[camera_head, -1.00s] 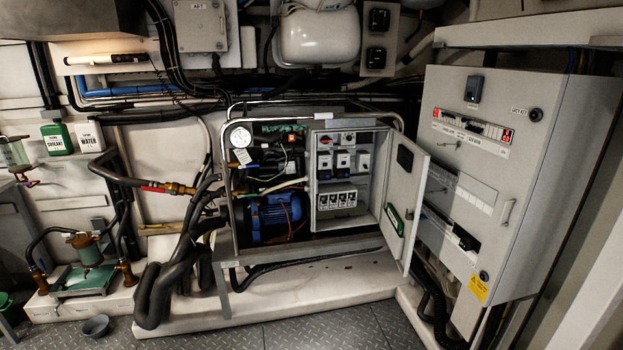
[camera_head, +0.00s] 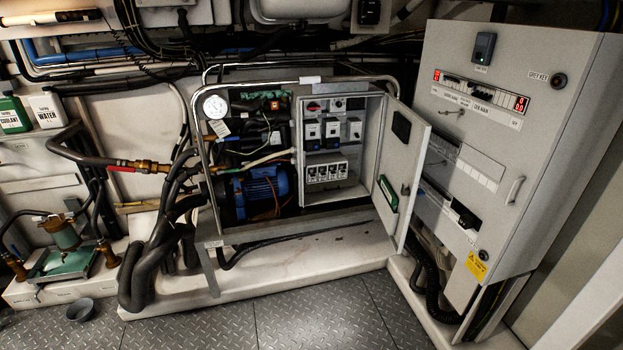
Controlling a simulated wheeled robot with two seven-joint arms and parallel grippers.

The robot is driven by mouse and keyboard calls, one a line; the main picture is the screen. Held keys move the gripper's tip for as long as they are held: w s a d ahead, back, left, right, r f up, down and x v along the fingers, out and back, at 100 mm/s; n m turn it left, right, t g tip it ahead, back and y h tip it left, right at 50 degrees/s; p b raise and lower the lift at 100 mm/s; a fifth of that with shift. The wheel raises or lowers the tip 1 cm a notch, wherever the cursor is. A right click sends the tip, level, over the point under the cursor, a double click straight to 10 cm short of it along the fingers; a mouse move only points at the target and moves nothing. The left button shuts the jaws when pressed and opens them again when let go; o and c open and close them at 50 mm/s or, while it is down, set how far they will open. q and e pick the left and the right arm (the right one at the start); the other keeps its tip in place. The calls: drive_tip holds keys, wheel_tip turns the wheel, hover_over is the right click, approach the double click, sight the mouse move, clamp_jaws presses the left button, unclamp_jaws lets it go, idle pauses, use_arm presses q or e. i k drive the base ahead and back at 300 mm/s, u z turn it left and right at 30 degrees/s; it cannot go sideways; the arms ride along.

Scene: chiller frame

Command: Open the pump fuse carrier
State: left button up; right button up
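The chiller's control box (camera_head: 338,200) stands open in the middle of the view. Its door (camera_head: 404,170) is swung out to the right. Low inside the box is a row of several white fuse carriers (camera_head: 326,172) with dark markings. They are too small to tell which one is the pump's, or whether any is open. Above them are several white and dark switching devices (camera_head: 331,130) and a red rotary switch (camera_head: 313,106). A blue pump motor (camera_head: 262,190) sits left of the box in the same frame. Neither of my grippers is in view.
A large grey cabinet (camera_head: 540,130) with red displays stands to the right, close to the open door. Black hoses (camera_head: 150,262) hang at the left of the frame. The metal floor (camera_head: 310,318) in front is clear.

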sight(312, 177)
drive_tip(key=z, duration=0.2)
drive_tip(key=i, duration=0.75)
drive_tip(key=z, duration=0.5)
drive_tip(key=i, duration=1.5)
drive_tip(key=z, duration=0.05)
